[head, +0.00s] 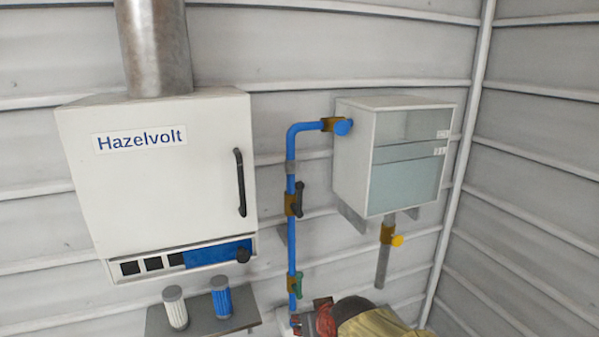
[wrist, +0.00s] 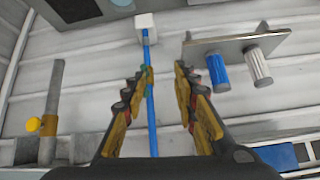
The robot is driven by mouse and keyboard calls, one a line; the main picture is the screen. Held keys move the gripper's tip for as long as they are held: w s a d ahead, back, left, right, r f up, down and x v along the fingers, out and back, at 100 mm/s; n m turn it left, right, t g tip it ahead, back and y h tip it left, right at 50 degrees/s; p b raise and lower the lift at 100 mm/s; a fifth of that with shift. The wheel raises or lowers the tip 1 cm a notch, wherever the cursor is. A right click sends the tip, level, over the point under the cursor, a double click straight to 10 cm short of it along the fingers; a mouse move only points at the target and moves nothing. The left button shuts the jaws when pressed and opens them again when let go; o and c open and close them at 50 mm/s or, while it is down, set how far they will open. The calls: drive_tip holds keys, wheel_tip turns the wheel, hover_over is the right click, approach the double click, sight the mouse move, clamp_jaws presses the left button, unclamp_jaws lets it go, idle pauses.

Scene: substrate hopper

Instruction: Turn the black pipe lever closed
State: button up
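The black pipe lever (head: 299,196) sits on a brass valve (head: 289,205) on the vertical part of the blue pipe (head: 291,245). The lever stands nearly upright, roughly along the pipe. I cannot make it out in the wrist view, where my gripper covers much of the lower part. My gripper (wrist: 160,72) is open and empty in the wrist view, with the blue pipe (wrist: 148,50) showing between its fingers. In the head view part of my arm shows at the bottom edge, below the lever and apart from it.
A green lever (head: 297,285) is lower on the pipe, a blue one (head: 344,127) near the glass-fronted tank (head: 357,160). A yellow lever (head: 397,240) is under the tank. The Hazelvolt cabinet (head: 150,190) and a shelf (head: 200,327) with two filters stand left.

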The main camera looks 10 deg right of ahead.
drive_tip(key=w+r+t+p, duration=0.2)
drive_tip(key=w+r+t, duration=0.3)
drive_tip(key=w+r, duration=0.65)
drive_tip(key=m+t+h, duration=0.1)
drive_tip(key=t+h, duration=0.1)
drive_tip(key=t, duration=0.3)
approach(300, 198)
drive_tip(key=w, duration=0.3)
drive_tip(key=shift+w+d+r+p, duration=0.15)
drive_tip(key=shift+w+p, duration=0.5)
drive_tip(key=shift+w, duration=1.3)
drive_tip(key=shift+w+d+p, duration=0.2)
drive_tip(key=shift+w+p, duration=0.45)
drive_tip(key=shift+w, duration=1.35)
clamp_jaws()
